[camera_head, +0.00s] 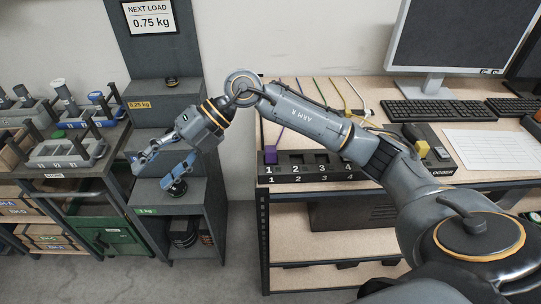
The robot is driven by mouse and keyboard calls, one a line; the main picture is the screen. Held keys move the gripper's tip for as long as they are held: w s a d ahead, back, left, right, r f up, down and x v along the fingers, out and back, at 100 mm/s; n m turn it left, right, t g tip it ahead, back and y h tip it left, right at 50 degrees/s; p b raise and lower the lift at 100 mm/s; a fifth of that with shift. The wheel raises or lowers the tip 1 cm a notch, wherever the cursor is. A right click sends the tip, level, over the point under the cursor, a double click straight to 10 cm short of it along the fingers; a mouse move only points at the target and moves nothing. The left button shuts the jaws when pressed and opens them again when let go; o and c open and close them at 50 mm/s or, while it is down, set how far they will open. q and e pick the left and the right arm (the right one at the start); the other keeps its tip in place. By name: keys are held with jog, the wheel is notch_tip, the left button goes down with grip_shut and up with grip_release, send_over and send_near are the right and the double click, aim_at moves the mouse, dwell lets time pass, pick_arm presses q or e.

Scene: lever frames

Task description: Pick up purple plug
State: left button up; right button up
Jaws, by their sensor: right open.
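The purple plug (270,155) stands at the left end of the black numbered socket strip (310,174), by the number 1. A purple cable runs from behind it across the desk. My right gripper (157,172) is open and empty. It is well to the left of the plug, in front of the grey stepped shelf, pointing down and left. My right arm crosses above the desk and hides part of the strip's right side. My left gripper is out of view.
The wooden desk (385,90) carries a monitor (452,38) and keyboards (433,111). Weights sit on the grey stepped shelf (165,140). A bench with grey fixtures (66,150) stands left. Open floor lies between shelf and desk.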

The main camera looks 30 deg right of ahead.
jog(key=w+d+f+m+h, duration=0.1)
jog(key=w+d+f+h, duration=0.15)
jog(key=d+h, duration=0.65)
notch_tip(320, 180, up, 4)
jog(key=m+h, duration=0.3)
jog(key=m, duration=0.1)
send_over(271, 149)
notch_tip(271, 149, down, 8)
jog(key=shift+s+d+p, duration=0.1)
jog(key=shift+p, duration=0.7)
jog(key=shift+f+p, duration=0.4)
jog(key=shift+f, duration=0.15)
notch_tip(271, 149, down, 4)
jog(key=shift+r+p, duration=0.2)
jog(key=shift+p, duration=0.6)
jog(key=shift+f, duration=0.45)
jog(key=shift+c, duration=0.4)
grip_shut()
